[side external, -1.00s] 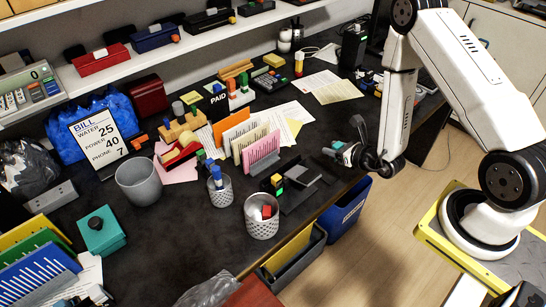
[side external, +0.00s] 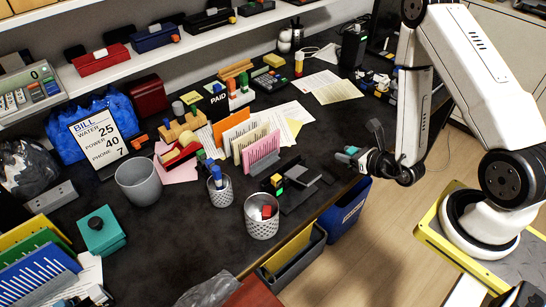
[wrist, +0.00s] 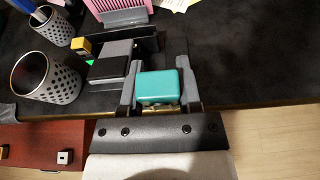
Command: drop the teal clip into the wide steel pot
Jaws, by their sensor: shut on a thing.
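My gripper (wrist: 160,92) is shut on the teal clip (wrist: 158,87), a small rounded block held between the two dark fingers. In the side external view my gripper (side external: 352,158) holds the teal clip (side external: 351,150) near the desk's front edge, right of the pots. The wide steel pot (side external: 262,229) is a perforated mesh cup standing upright near the front edge, with a red item inside. It also shows at the left of the wrist view (wrist: 46,88), apart from my gripper. A narrower mesh pot (side external: 221,192) with blue pens stands behind it.
A black stapler-like device (side external: 298,187) with a yellow block and green light sits between the wide pot and my gripper. A pink file rack (side external: 259,150) stands behind it. A grey bin (side external: 139,183) is farther left. A blue bin (side external: 345,207) is below the desk edge.

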